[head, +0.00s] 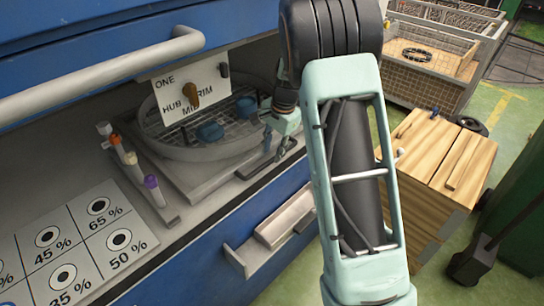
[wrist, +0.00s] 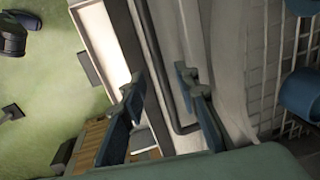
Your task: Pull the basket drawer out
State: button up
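The round grey turntable (head: 190,150) sits in the recess of the blue cabinet, with a wire grid and blue parts (head: 209,131) in it. A thin dark bar handle (head: 262,168) runs along the front edge of its grey base. In the wrist view the bar (wrist: 165,65) passes between my two fingers and bends at its lower end. My gripper (head: 282,148) is at the right end of the bar. In the wrist view its blue-grey fingers (wrist: 160,80) are spread, with visible gaps to the bar. My arm hides part of the base's right side.
A shallow pale tray (head: 285,222) juts from the blue front below the bar; it shows in the wrist view (wrist: 105,40). A wooden crate (head: 440,150) and mesh bin (head: 425,75) stand right. A tool rack (head: 140,172) and percentage card (head: 85,240) lie left.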

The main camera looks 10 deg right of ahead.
jog(key=shift+w+a+f, duration=0.1)
jog(key=shift+w+f, duration=0.05)
jog(key=shift+f, duration=0.6)
jog(key=shift+w+f, duration=0.15)
jog(key=shift+f, duration=0.55)
jog(key=shift+c, duration=0.4)
grip_shut()
